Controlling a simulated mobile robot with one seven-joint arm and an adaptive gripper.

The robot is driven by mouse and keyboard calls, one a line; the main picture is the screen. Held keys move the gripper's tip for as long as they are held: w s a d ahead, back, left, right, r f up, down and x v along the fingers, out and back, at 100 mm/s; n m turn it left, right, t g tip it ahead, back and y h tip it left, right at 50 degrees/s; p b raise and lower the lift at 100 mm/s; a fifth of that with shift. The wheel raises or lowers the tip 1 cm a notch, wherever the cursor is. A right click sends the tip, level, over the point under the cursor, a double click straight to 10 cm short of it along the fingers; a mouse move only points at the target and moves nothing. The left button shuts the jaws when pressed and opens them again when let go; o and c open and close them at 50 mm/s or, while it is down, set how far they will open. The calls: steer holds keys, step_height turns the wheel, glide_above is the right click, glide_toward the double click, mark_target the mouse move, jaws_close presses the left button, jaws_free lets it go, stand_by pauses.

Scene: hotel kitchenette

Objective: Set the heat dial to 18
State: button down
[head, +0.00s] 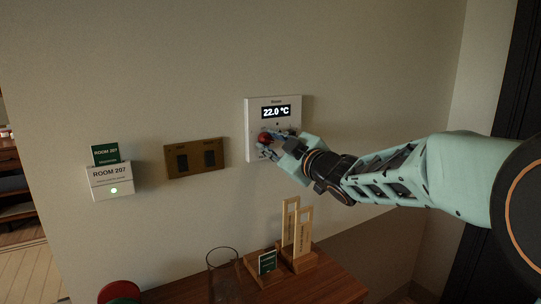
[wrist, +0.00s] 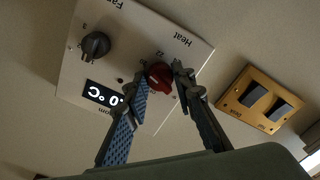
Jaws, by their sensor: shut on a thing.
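A white thermostat panel (head: 251,114) is on the wall, and its display (head: 276,111) reads 22.0 °C. The red heat dial (head: 265,137) is on the panel's left side below the display. In the wrist view the red dial (wrist: 160,77) sits under the word Heat, with a small 22 printed beside it. My gripper (wrist: 160,74) is shut on the dial, with one finger on each side. The display (wrist: 103,95) is partly covered there by a finger.
A dark fan knob (wrist: 96,45) is on the same panel. A brass switch plate (head: 194,158) and a white room card holder (head: 111,182) are on the wall to the left. Below stand a wooden table (head: 190,291), a glass pitcher (head: 224,277) and wooden stands (head: 302,262).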

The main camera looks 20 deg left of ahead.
steer(key=n+b, duration=0.5)
steer(key=n, duration=0.1)
steer(key=shift+f, duration=0.2)
steer(key=n+b, duration=0.2)
steer(key=n, duration=0.2)
steer(key=shift+r+n, duration=0.15)
steer(key=shift+n, duration=0.25)
steer(key=shift+r+n+b, duration=0.1)
steer(key=shift+n+b, duration=0.2)
steer(key=shift+b, duration=0.1)
steer(key=c, duration=1.6)
jaws_free()
steer(key=shift+v, duration=3.8)
steer(key=shift+w, duration=0.1)
